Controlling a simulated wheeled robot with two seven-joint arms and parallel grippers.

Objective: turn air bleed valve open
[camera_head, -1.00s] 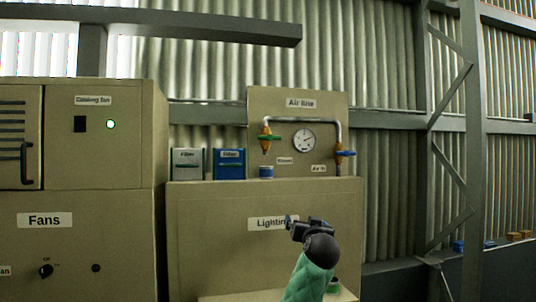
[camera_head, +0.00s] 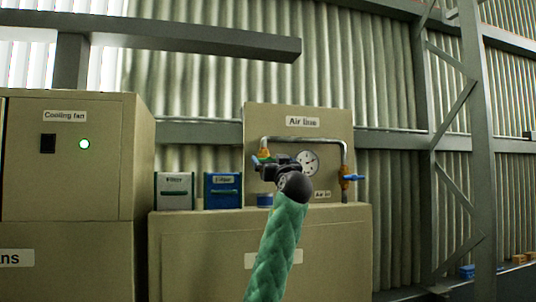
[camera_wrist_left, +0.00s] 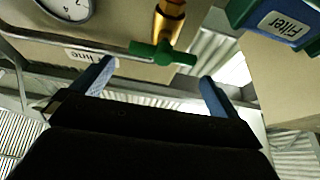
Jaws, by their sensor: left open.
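The air line panel (camera_head: 330,115) carries a bent metal pipe with a valve at each end. The left valve has a brass body and a green handle (camera_head: 259,158), partly hidden by my left gripper (camera_head: 268,165) in the head view. The right valve has a blue handle (camera_head: 351,178). In the left wrist view, which looks upside down, the green handle (camera_wrist_left: 162,54) lies crosswise just beyond my left gripper's blue fingers (camera_wrist_left: 155,82). The fingers are apart and nothing is clearly held; contact cannot be told. My right gripper is not in view.
A pressure gauge (camera_head: 306,163) sits between the valves. A white filter box (camera_head: 174,191) and a blue filter box (camera_head: 222,191) stand left of the panel, on the cabinet (camera_head: 190,255). The cooling fan cabinet (camera_head: 75,185) stands at the left.

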